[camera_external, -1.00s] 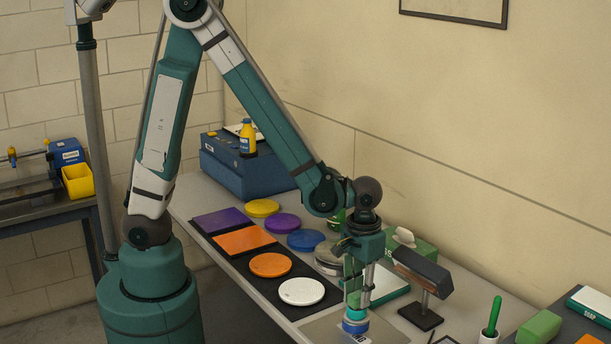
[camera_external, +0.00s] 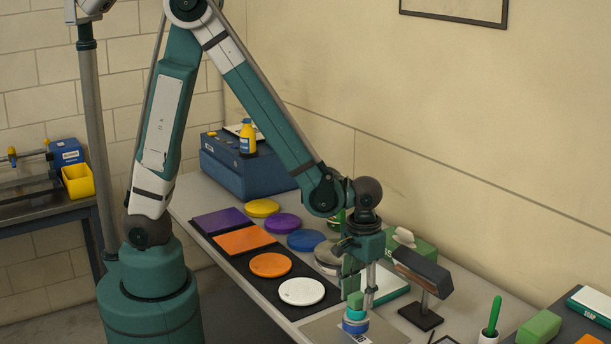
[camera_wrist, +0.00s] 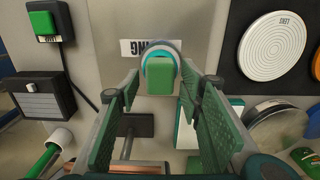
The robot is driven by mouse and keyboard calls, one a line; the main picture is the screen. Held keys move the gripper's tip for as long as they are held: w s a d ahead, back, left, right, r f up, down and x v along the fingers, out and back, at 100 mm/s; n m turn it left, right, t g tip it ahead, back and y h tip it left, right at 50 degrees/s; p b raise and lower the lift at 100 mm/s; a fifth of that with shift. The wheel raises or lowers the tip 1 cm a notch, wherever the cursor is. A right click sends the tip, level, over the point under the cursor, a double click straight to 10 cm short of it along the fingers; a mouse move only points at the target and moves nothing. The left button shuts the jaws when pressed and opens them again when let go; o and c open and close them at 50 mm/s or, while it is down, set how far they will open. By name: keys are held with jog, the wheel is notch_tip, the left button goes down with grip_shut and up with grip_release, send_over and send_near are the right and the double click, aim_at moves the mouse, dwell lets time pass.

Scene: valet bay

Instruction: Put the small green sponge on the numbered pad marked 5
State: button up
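A small green block (camera_external: 355,299), which looks like the sponge, sits on top of a round teal and blue stack (camera_external: 355,326) on a grey plate (camera_external: 385,334). In the wrist view the green block (camera_wrist: 159,76) is over the round piece (camera_wrist: 160,49), between my fingertips. My gripper (camera_wrist: 158,88) points down around the block, with a visible gap on each side of it. It appears open in the external view (camera_external: 361,288) too. I cannot read a numeral 5 on any pad.
A white disc (camera_external: 302,291) and an orange disc (camera_external: 270,264) lie to the left on a dark strip. A dark-topped stand (camera_external: 424,270) is close on the right. A cup with a green-handled brush (camera_external: 489,333) and a larger green block (camera_external: 538,327) are farther right.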

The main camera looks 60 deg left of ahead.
aim_at(360, 294)
notch_tip(360, 294, up, 12)
dwell(0.9)
dwell(0.7)
jog(key=s+a+r+t, duration=0.1)
jog(key=a+r, duration=0.3)
jog(key=a, duration=0.7)
jog(key=s+a+r+t, duration=0.2)
jog(key=a+r+t, duration=0.1)
jog(key=a, duration=0.8)
jog(key=s+a+r+t, duration=0.1)
jog(key=a+r+t, duration=0.2)
jog(key=a, duration=0.9)
notch_tip(360, 294, up, 2)
jog(key=shift+s+r, duration=0.15)
jog(key=shift+r, duration=0.1)
